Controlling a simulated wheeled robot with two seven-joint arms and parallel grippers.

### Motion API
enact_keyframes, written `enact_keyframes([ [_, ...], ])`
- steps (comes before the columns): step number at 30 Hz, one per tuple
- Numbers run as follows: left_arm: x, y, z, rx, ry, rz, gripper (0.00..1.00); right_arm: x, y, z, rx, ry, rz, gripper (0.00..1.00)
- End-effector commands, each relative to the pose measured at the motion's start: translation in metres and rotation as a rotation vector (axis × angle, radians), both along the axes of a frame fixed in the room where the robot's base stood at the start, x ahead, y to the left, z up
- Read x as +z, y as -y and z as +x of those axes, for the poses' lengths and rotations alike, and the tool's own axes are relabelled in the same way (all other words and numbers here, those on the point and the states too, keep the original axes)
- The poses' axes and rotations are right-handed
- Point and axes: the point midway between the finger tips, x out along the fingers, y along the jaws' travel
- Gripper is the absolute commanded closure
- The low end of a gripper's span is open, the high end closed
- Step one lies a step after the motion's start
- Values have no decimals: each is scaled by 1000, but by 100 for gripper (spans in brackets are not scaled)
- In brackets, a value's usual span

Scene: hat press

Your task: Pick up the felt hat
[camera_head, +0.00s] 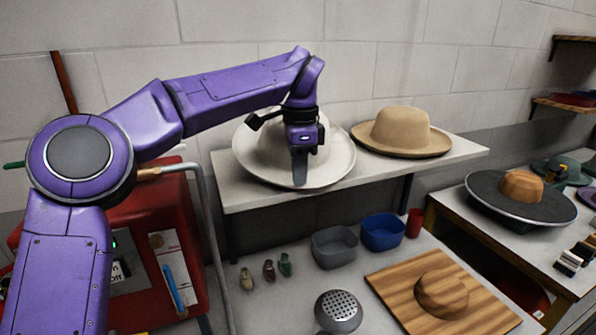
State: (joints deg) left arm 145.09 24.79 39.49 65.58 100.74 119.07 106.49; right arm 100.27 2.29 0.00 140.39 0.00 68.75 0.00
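A white felt hat (250,150) with a wide brim lies on the pale wall shelf (240,199). A tan felt hat (403,133) sits to its right on the same shelf. My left gripper (300,170) is in front of the white hat's crown and points down at its front brim. Its fingers overlap the brim in the picture. I cannot tell whether they touch or grip it, and only one finger shows clearly. My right gripper is not in view.
Below the shelf, a worktop holds a grey bin (334,248), a blue bin (383,233), a perforated metal head (339,310) and a wooden hat block (441,294). A red machine (160,245) stands at the left.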

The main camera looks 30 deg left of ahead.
Motion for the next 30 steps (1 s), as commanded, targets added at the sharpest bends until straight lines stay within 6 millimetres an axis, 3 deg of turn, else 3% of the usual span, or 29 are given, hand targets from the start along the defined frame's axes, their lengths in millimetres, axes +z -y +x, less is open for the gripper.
enact_keyframes([
  [3, 16, -1, -1, 4, 7, 8, 100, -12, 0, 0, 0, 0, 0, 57],
  [10, 80, 24, -48, 1, 15, 6, 100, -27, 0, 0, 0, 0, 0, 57],
  [12, 84, 34, -69, -1, 16, 5, 100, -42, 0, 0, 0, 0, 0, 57],
  [18, 109, 54, -109, 0, 13, 4, 100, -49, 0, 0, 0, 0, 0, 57],
  [23, 117, 61, -122, 0, 10, 3, 100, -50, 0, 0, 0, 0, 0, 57],
  [30, 118, 62, -124, 0, 10, 3, 100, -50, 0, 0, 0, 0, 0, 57],
])
